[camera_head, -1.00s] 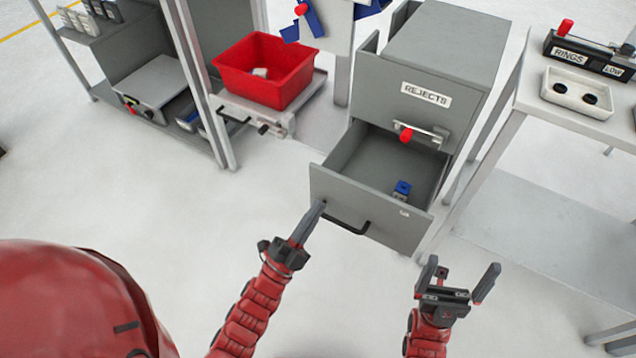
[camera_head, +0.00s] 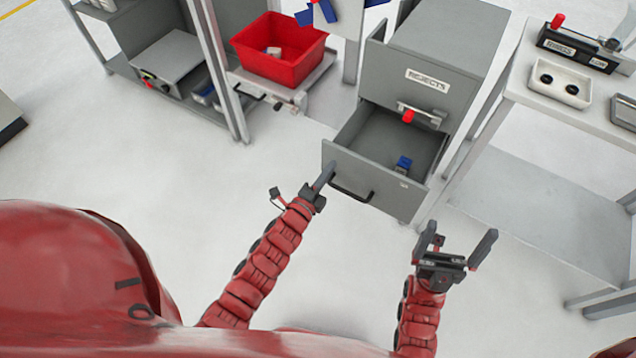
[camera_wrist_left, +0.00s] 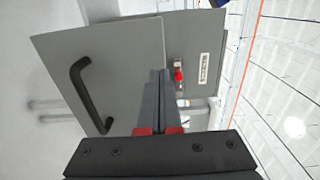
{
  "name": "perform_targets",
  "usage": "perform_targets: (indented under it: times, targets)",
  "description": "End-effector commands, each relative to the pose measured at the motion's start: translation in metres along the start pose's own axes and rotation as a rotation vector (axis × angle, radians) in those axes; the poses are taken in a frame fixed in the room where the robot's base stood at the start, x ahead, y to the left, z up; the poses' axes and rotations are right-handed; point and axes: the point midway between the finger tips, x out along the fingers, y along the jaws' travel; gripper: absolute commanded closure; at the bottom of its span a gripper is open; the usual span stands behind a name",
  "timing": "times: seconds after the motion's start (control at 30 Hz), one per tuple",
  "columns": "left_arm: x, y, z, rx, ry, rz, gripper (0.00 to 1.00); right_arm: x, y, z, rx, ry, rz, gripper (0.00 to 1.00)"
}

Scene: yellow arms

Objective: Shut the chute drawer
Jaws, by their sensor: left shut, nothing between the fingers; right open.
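The grey drawer (camera_head: 376,187) stands open at the bottom of the cabinet marked REJECTS (camera_head: 440,50). A dark bar handle (camera_head: 352,194) is on its front. A small blue and grey item (camera_head: 403,164) lies inside. My left gripper (camera_head: 331,166) is shut and empty, its tips at the left part of the drawer front, beside the handle; I cannot tell whether they touch. The left wrist view shows the shut fingers (camera_wrist_left: 158,90) against the grey front (camera_wrist_left: 115,60), with the handle (camera_wrist_left: 88,95) to their left. My right gripper (camera_head: 462,240) is open and empty, in front of the cabinet's right side.
A latch with a red knob (camera_head: 409,116) sits above the drawer opening. A white table (camera_head: 510,75) stands close on the right. A red bin (camera_head: 280,52) rests on a low shelf at left. The floor before the drawer is clear.

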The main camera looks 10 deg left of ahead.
Motion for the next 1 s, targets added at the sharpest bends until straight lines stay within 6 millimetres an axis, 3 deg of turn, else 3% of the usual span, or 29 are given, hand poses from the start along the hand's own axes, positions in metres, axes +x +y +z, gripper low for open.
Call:
perform_targets:
  times: [0.23,0.77,1.0]
  targets:
    - [0.032,-0.001,0.0,-0.001,0.0,-0.001,1.0,0.003,0.0,-0.001,0.0,0.0,0.0,0.0]
    - [0.038,0.001,-0.001,-0.001,0.001,0.0,1.0,0.002,0.0,0.0,0.0,0.0,0.0,0.0]
    - [0.061,0.002,0.0,-0.001,0.001,-0.004,1.0,-0.009,0.0,0.002,0.0,0.0,0.0,0.0]
